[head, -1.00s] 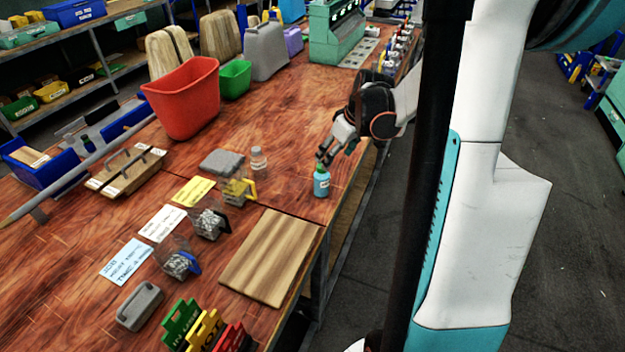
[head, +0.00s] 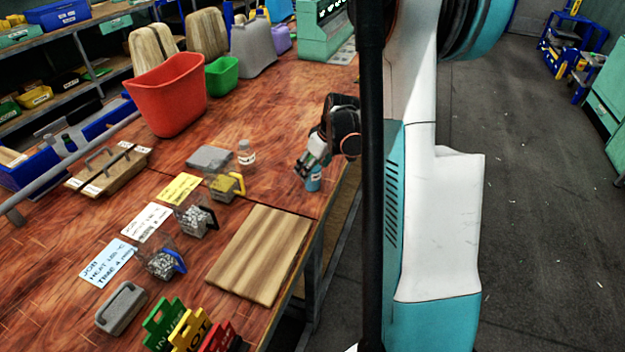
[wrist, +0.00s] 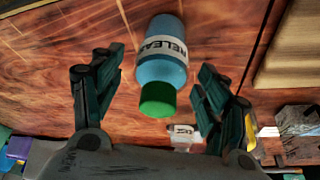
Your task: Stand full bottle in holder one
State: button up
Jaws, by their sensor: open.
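A blue bottle (head: 313,184) stands near the table's right edge, partly hidden by my gripper (head: 308,163) in the head view. In the wrist view the bottle (wrist: 161,68) shows a green cap and a white label reading "RELEASE". My gripper (wrist: 160,70) is open, with one finger on each side of the bottle and a visible gap to it. A clear bottle with a white label (head: 246,154) stands a little to the left of the gripper. I cannot make out which thing is holder one.
A grey block (head: 209,158), a yellow-handled clear container (head: 226,186) and a wooden board (head: 258,255) lie near the bottle. A red bin (head: 168,95) and green bin (head: 222,76) stand farther back. Some table between the bins and gripper is clear.

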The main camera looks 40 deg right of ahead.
jog(key=shift+f, duration=0.1)
jog(key=shift+c, duration=0.5)
jog(key=c, duration=1.2)
